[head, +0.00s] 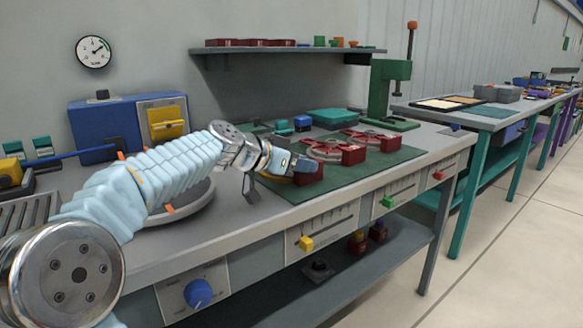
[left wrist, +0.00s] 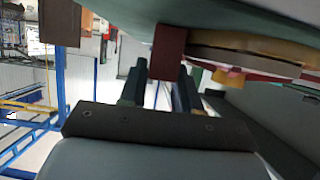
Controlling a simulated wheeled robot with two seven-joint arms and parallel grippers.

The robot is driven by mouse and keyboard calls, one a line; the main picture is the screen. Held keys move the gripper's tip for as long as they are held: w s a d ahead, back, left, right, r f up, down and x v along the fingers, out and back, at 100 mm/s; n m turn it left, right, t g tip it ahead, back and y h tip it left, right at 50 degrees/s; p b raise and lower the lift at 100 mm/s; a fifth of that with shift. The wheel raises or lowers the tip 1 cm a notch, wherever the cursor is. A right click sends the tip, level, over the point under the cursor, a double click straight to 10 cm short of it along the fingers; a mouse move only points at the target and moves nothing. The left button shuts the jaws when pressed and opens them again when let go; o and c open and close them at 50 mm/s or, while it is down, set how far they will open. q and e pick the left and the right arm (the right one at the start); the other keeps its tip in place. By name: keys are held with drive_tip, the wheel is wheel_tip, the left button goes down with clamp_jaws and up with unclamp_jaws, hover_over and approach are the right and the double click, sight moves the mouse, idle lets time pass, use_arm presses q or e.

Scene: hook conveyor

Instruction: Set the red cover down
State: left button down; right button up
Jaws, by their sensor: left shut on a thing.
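My left gripper (head: 292,168) is low over the near left part of a green mat (head: 285,199) on the workbench. It is shut on a red block-shaped piece (head: 311,174), which I take to be the red cover. In the left wrist view the red piece (left wrist: 168,50) sits at the tips of the two dark fingers (left wrist: 160,88), close to the mat surface. Whether it touches the mat I cannot tell. Similar red blocks (head: 353,155) and (head: 390,143) stand further along the mat beside round parts (head: 325,149). My right gripper is not in view.
A green press (head: 388,88) stands at the bench's far end. A teal box (head: 334,116) and a blue block (head: 302,123) lie behind the mat. A blue machine (head: 97,133) stands back left. The mat's front strip is clear. A shelf (head: 290,51) hangs above.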

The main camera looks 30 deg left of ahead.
use_arm(q)
drive_tip(key=shift+r, duration=0.15)
drive_tip(key=shift+r, duration=0.2)
